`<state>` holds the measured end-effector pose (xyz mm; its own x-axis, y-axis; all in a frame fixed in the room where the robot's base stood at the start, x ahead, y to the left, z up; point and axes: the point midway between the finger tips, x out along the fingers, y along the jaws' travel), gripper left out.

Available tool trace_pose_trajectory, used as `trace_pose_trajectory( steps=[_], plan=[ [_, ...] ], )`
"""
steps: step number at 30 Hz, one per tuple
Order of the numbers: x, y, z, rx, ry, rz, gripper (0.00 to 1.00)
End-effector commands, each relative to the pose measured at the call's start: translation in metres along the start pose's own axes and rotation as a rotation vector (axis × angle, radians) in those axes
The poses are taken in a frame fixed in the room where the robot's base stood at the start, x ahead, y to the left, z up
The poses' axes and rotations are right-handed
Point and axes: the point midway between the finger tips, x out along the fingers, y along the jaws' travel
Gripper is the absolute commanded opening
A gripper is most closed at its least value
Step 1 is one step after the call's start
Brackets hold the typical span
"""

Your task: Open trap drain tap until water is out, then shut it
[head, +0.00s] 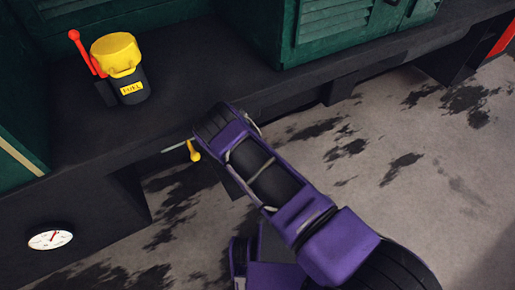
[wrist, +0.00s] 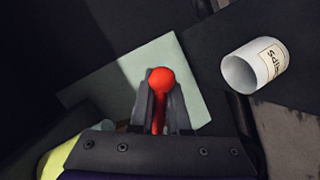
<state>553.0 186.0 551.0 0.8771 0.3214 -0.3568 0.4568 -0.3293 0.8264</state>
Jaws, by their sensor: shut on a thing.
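My gripper (wrist: 160,98) is shut on a lever with a round red knob (wrist: 161,79) in the wrist view. The knob sits between the two grey fingertips and the red stem runs down between them. I take this lever for the drain tap handle, but the tap's body and outlet are hidden. A pale flat plate (wrist: 92,88) lies behind the fingers. No water shows. In the head view my purple arm reaches down past the dark ledge and the fingers are hidden.
A white labelled cup (wrist: 256,67) is at the right in the wrist view. A yellow-capped fuel can (head: 118,62) and a red-knobbed lever (head: 82,50) are on the ledge (head: 190,95). A gauge (head: 50,239) is at lower left.

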Motion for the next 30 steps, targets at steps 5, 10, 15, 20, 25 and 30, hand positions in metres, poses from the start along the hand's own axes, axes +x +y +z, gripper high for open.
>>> trace_pose_trajectory(
  steps=[5, 10, 15, 20, 25, 30],
  plan=[
    [-0.0009, -0.0004, 0.0034, 0.006, -0.006, -0.004, 0.0],
    [-0.001, -0.0005, 0.0035, 0.006, -0.006, -0.004, 0.0],
    [-0.001, -0.0007, 0.0036, 0.005, -0.006, -0.004, 0.31],
    [-0.0006, -0.0007, 0.0023, 0.005, -0.003, -0.004, 0.45],
    [-0.0005, -0.0007, 0.0013, 0.006, -0.001, -0.004, 0.45],
    [-0.0103, -0.0003, 0.0012, 0.005, -0.003, -0.005, 0.45]
  ],
)
